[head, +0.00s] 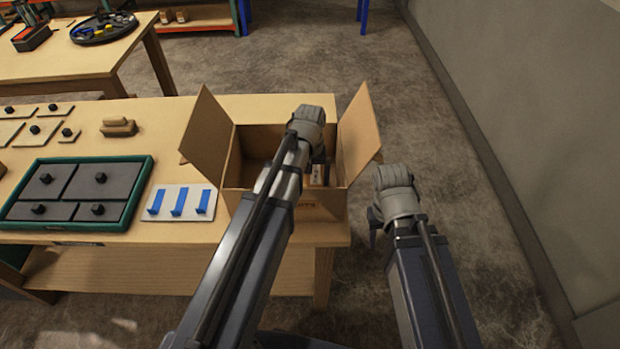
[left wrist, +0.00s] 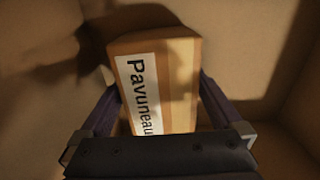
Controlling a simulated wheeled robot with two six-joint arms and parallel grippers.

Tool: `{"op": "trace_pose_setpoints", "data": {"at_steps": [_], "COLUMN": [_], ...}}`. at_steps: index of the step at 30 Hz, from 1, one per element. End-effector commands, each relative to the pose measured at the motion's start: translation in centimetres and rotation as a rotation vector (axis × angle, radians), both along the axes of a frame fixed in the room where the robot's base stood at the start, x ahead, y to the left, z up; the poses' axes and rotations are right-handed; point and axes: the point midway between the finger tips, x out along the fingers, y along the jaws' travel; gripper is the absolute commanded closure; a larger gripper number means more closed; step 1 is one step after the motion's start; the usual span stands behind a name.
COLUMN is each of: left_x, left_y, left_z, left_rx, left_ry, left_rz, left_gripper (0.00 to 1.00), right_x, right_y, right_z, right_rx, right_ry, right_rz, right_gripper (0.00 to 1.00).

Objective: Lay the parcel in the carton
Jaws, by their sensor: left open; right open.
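The open carton (head: 238,170) stands on the right end of the workbench with its side flaps spread. My left gripper (head: 318,165) reaches down into the carton, and its jaws are open. In the left wrist view the parcel (left wrist: 178,75), a brown box with a white label reading "Pavuneau", lies inside the carton between the open fingers of my left gripper (left wrist: 160,115). In the head view only a small part of the parcel (head: 318,175) shows, behind my left gripper. My right gripper (head: 385,222) hangs right of the bench, open and empty.
A green-rimmed tray (head: 140,182) with dark panels and a white plate with blue hooks (head: 180,215) lie left of the carton. A brown block (head: 118,127) lies behind them. A wall (head: 530,120) stands at the right, with clear floor beside the bench.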

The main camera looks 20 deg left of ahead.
Motion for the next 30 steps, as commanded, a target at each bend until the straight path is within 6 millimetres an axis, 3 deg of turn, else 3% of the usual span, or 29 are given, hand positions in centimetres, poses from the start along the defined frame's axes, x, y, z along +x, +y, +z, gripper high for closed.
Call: {"op": "trace_pose_setpoints", "data": {"at_steps": [8, 24, 30], "left_x": [0.0, 0.0, 0.0], "left_y": [0.0, 0.0, 0.0], "left_z": [3.0, 11.0, 12.1], "left_rx": [0.0, 0.0, 0.0], "left_ry": [0.0, 0.0, 0.0], "left_rz": [0.0, 0.0, 0.0], "left_gripper": [0.0, 0.0, 0.0], "right_x": [0.0, 0.0, 0.0], "right_y": [0.0, 0.0, 0.0], "right_z": [3.0, 11.0, 12.1], "right_rx": [0.0, 0.0, 0.0], "right_ry": [0.0, 0.0, 0.0], "right_rz": [0.0, 0.0, 0.0], "right_gripper": [0.5, 0.5, 0.5]}}
